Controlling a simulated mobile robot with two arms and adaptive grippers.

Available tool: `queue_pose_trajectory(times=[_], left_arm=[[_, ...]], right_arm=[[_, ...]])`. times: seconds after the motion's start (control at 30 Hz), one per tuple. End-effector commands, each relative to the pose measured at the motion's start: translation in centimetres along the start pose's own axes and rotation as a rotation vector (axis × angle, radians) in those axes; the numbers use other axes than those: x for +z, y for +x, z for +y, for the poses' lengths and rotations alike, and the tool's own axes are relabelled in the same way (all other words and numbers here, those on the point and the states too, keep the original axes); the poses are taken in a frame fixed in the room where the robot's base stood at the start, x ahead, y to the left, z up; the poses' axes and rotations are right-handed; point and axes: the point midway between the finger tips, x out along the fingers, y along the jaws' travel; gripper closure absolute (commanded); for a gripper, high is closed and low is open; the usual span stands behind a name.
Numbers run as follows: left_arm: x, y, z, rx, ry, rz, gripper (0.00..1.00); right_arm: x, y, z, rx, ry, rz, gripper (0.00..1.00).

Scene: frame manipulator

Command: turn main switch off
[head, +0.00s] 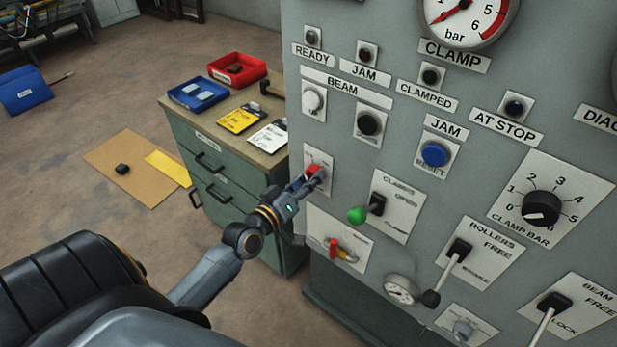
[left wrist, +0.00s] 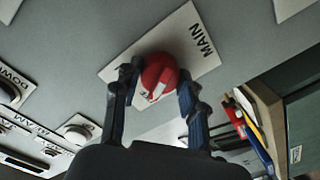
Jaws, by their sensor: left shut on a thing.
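The main switch is a red rotary knob (head: 313,171) on a white plate (head: 317,184) at the left edge of the grey control panel. In the left wrist view the red knob (left wrist: 160,76) sits on a plate marked MAIN (left wrist: 184,32), with a pale bar across its face. My left gripper (head: 311,178) reaches in from the left and is shut on the knob. In the left wrist view its two dark fingers (left wrist: 154,92) lie on either side of the knob. Small markings by the knob are too small to read. My right gripper is not in view.
Close by on the panel are a green-tipped clamps lever (head: 357,215), a red-handled valve (head: 335,249) and a black button (head: 369,123). A green cabinet (head: 215,180) with red and blue trays stands behind my left arm.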

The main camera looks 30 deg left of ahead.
Motion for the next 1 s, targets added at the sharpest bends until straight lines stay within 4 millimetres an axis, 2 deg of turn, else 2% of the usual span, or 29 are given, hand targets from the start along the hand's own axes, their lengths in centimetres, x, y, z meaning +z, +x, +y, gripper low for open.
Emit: queue_pose_trajectory(times=[0.6, 0.63, 0.73, 1.0], left_arm=[[-0.19, 0.05, 0.07, 0.003, -0.044, 0.003, 0.9], [-0.2, 0.05, 0.07, 0.003, -0.044, 0.003, 0.55], [-0.17, 0.04, 0.06, 0.002, -0.044, 0.002, 0.35], [-0.07, 0.01, 0.02, 0.001, -0.042, 0.0, 0.35]], right_arm=[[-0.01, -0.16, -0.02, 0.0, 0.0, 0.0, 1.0], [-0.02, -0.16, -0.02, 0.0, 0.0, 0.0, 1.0], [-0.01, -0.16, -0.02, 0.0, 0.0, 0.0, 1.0], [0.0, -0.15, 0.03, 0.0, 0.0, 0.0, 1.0]])
